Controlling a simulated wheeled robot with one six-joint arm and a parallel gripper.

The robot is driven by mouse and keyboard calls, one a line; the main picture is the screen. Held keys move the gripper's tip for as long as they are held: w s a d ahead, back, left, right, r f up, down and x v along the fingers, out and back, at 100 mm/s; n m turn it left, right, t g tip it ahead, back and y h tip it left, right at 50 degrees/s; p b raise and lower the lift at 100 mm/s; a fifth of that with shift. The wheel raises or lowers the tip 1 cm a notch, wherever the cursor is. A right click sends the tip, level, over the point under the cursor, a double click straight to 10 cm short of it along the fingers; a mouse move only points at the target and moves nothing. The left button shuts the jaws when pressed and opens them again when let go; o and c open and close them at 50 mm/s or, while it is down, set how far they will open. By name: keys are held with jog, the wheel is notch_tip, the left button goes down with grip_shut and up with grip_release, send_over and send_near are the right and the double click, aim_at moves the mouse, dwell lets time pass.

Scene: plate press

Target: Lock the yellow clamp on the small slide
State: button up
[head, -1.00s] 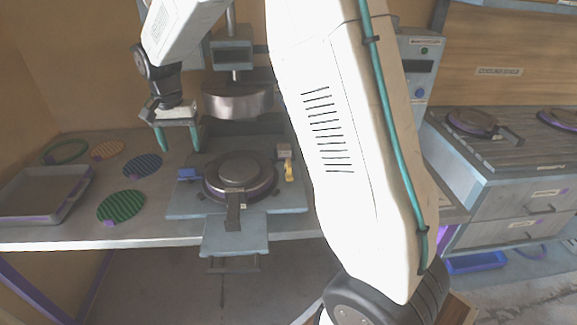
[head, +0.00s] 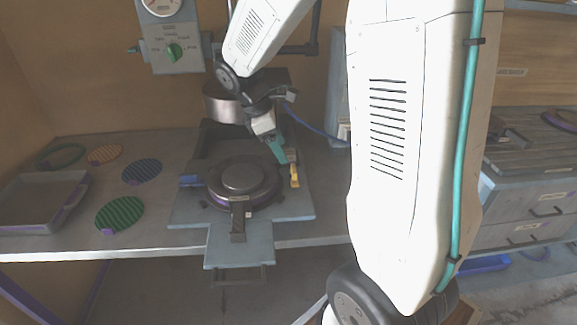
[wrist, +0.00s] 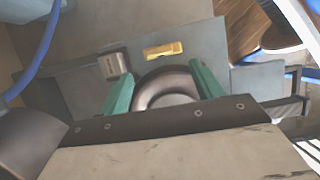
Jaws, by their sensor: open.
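The yellow clamp (head: 294,176) sits on the right side of the small slide (head: 239,247), a blue-grey plate that carries a round metal mould (head: 243,178). In the wrist view the yellow clamp (wrist: 164,50) lies beyond my fingertips, beside a small labelled block (wrist: 112,66). My gripper (head: 281,152) is up and to the left of the clamp in the head view, close to it but apart. In the wrist view its two green fingers (wrist: 160,82) are spread, with the curved mould rim showing between them. The gripper is empty.
The press head (head: 230,102) hangs above and behind the slide. A blue cable (head: 318,131) runs behind my wrist. A grey tray (head: 40,203) and several round coloured mats, one green (head: 119,214), lie on the left of the table.

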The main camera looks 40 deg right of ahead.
aim_at(293, 167)
jog(key=x, duration=0.8)
jog(key=shift+w+d+r, duration=0.1)
